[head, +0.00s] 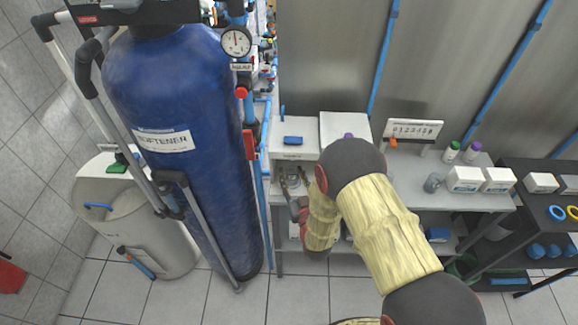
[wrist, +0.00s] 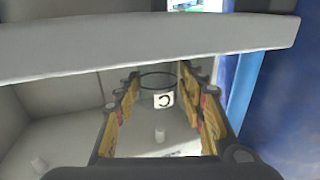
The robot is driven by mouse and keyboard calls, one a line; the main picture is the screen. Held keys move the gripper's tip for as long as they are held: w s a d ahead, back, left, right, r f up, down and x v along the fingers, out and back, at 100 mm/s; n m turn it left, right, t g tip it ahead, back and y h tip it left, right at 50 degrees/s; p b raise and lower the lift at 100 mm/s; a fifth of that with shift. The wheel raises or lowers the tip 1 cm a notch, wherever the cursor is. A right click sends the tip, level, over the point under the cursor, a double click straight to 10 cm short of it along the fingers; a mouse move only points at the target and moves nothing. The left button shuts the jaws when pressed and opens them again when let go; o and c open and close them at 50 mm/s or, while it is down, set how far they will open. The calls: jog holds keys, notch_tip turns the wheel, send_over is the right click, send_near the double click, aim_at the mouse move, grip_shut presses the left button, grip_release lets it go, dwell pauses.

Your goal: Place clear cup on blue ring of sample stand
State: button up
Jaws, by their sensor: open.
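The clear cup (wrist: 180,112) stands upright between the open fingers of my gripper (wrist: 162,108) in the wrist view. It has a dark round rim and a white label with a dark letter like a C. I see a gap on each side; contact is not clear. In the head view my gripper (head: 292,187) reaches in at the left end of the bench, and a round cup rim shows faintly by the fingers. At the far right, a blue ring (head: 572,207) and a yellow ring lie side by side on a dark stand (head: 524,176).
A grey shelf edge (wrist: 150,48) crosses above my gripper in the wrist view. The tall blue softener tank (head: 175,130) stands left of the bench. A grey see-through cup (head: 433,183), white boxes (head: 464,179) and capped bottles (head: 451,152) stand on the bench's right half.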

aim_at(293, 179)
jog(key=v, duration=0.7)
jog(key=shift+p, duration=0.35)
